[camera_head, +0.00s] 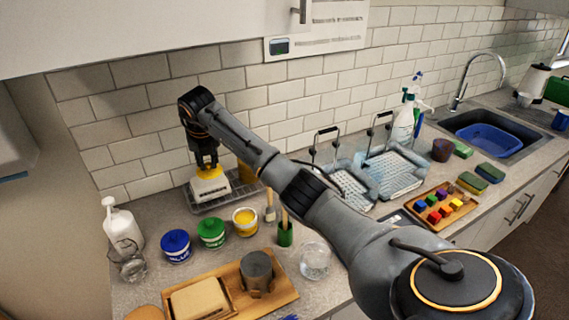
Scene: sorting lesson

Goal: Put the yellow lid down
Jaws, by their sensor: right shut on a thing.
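The yellow lid (209,172) is between the fingers of my right gripper (207,162), which points down at the back left of the counter. The gripper is shut on the lid. The lid is right over a white object (210,188) on a dark wire rack (228,198); I cannot tell whether they touch. A white jar with yellow at its top (245,221) stands in front of the rack, beside a green-topped jar (211,233) and a blue-topped jar (176,246). My left gripper is not in view.
My right arm crosses the middle and hides part of the counter. A pump bottle (122,229) and a clear glass jug (130,264) stand left. A wooden board (281,291) with a grey mug (257,272) lies in front. A brush stands in a green cup (286,236).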

